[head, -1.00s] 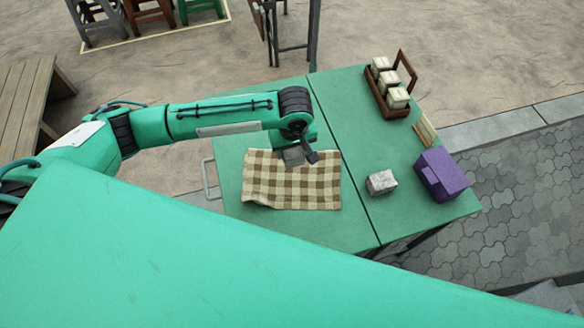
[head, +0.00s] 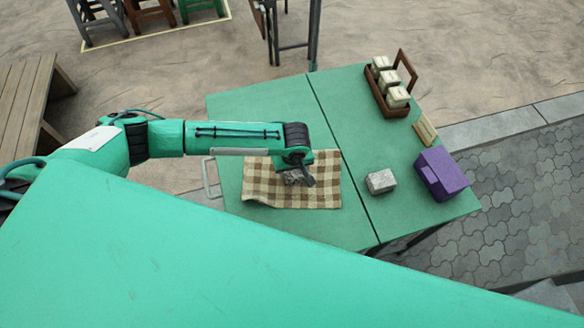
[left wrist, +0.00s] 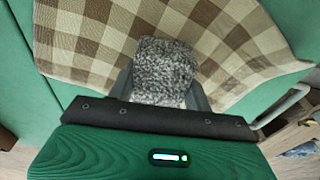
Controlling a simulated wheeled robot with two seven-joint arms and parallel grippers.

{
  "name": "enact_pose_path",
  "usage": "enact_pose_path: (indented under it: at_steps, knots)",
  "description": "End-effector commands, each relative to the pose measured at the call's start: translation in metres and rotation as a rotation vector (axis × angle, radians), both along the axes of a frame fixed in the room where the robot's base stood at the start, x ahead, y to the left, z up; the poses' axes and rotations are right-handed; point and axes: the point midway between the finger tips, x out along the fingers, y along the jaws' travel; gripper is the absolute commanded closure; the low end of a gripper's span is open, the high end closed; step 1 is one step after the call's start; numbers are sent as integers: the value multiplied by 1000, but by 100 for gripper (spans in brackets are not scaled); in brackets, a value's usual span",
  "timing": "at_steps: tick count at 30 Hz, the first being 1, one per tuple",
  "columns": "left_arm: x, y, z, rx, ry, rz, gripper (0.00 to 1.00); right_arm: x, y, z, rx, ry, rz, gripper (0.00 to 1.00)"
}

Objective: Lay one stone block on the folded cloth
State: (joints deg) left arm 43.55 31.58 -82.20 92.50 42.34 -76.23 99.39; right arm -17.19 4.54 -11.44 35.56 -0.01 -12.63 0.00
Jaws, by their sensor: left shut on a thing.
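The folded cloth (head: 325,190), checked brown and cream, lies on the left part of the green table; it also shows in the left wrist view (left wrist: 90,50). My left gripper (head: 298,182) is over the cloth. In the left wrist view its fingers are shut on a speckled grey stone block (left wrist: 165,70). I cannot tell whether this block touches the cloth. A second, lighter stone block (head: 381,182) sits on the table to the right of the cloth. My right gripper is not in view.
A purple box (head: 442,174) stands at the table's right edge. A brown wooden carrier (head: 377,98) with several pale jars is at the back right, with a small wooden piece (head: 425,130) near it. The green table (head: 365,225) has free room around the cloth.

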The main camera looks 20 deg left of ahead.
Motion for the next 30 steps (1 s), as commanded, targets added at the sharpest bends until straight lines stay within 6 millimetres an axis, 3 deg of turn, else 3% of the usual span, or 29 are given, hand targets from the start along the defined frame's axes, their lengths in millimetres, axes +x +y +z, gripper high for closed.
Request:
enact_pose_path:
  at_steps: [17, 18, 20, 30]
  knots:
    - [0, 1, -12, 1, 1, 0, 86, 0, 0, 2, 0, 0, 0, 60]
    - [-1, 1, -13, 2, 2, 0, 41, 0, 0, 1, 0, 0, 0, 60]
    - [-1, 1, -13, 2, 2, 0, 30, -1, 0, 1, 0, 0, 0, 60]
    - [-1, 0, -12, 1, 2, -1, 27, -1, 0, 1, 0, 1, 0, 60]
